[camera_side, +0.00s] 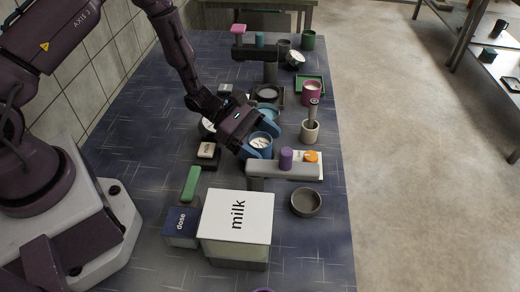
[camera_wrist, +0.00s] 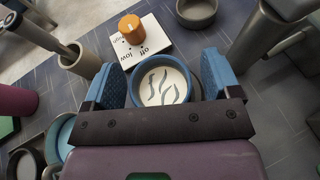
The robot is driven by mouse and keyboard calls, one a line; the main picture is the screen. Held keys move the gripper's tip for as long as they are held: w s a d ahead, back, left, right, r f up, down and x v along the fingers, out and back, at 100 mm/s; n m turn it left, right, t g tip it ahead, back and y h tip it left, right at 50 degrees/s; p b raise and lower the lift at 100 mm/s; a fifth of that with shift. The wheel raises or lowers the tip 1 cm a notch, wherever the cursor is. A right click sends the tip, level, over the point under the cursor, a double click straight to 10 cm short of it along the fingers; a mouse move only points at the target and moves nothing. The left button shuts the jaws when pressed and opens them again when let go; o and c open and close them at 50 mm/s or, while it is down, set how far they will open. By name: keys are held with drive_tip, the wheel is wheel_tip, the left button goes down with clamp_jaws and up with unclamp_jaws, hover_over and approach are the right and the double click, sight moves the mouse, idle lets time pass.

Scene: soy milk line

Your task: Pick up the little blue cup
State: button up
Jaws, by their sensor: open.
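The little blue cup (camera_side: 262,152) stands near the middle of the table. In the wrist view, the blue cup (camera_wrist: 135,100) shows from above, with whitish contents marked by grey-green wavy streaks. My gripper (camera_side: 260,141) is open and low over the cup, with one finger on either side of it. In the wrist view the blue finger pads of my gripper (camera_wrist: 163,82) flank the cup, with a small gap showing on each side. The near wall of the cup is partly hidden by my gripper's dark palm in the wrist view.
A grey stand with a purple knob (camera_side: 286,158) and an orange dial (camera_wrist: 131,28) on a card are close by. A beige pot (camera_side: 310,131) holds a tool. A blue bowl (camera_side: 268,114) is just behind. A grey bowl (camera_side: 306,203) and milk box (camera_side: 237,222) lie nearer.

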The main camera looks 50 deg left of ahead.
drive_tip(key=c, duration=1.1)
